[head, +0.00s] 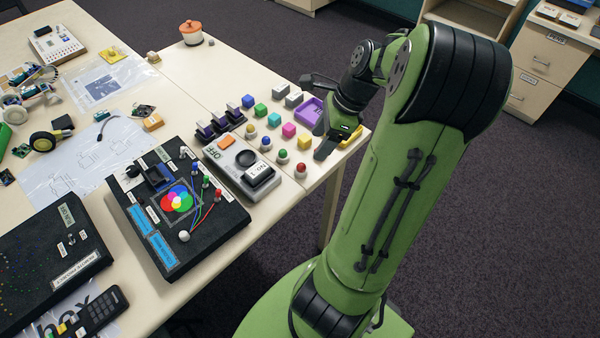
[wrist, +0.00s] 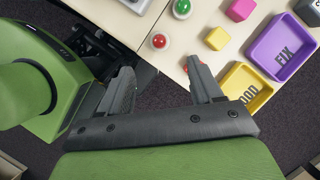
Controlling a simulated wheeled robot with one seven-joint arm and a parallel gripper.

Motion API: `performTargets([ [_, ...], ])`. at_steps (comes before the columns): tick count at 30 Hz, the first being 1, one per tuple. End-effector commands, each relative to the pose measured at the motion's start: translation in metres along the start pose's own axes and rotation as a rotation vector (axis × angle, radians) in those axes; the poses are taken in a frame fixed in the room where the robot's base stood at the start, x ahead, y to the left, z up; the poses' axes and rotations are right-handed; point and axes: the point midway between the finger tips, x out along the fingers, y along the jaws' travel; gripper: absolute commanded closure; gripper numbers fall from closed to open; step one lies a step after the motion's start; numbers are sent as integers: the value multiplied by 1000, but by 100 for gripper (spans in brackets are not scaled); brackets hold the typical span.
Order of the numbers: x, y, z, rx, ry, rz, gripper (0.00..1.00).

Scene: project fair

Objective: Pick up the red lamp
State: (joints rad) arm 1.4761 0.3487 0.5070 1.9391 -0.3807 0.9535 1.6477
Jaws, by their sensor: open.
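The red lamp (head: 300,169) is a small red dome on a pale base, at the near end of a row of lamps on the table. In the wrist view the red lamp (wrist: 159,41) lies just beyond the gap between my fingertips, close to the table edge. My gripper (head: 325,143) is open and empty, right of and close to the lamp in the head view. In the wrist view my gripper (wrist: 160,72) has its fingers wide apart, with the lamp not between them. A small red spot by the right finger is unclear.
A green lamp (wrist: 182,8) stands beside the red one. A yellow block (wrist: 217,39), a pink block (wrist: 239,9), a purple FIX tray (wrist: 282,46) and a yellow tray (wrist: 240,78) are to the right. The grey switch box (head: 252,172) is close on the left.

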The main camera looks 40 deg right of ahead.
Motion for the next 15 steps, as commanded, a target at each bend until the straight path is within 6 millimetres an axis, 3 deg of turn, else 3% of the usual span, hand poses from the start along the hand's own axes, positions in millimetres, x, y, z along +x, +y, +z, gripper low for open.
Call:
performTargets([
  [1, 19, 0, -2, -1, -2, 3, 35],
  [3, 35, 1, -2, -2, -1, 3, 35],
  [11, 62, 0, -1, -3, 1, 0, 35],
  [15, 90, 1, -2, -2, 0, 3, 35],
])
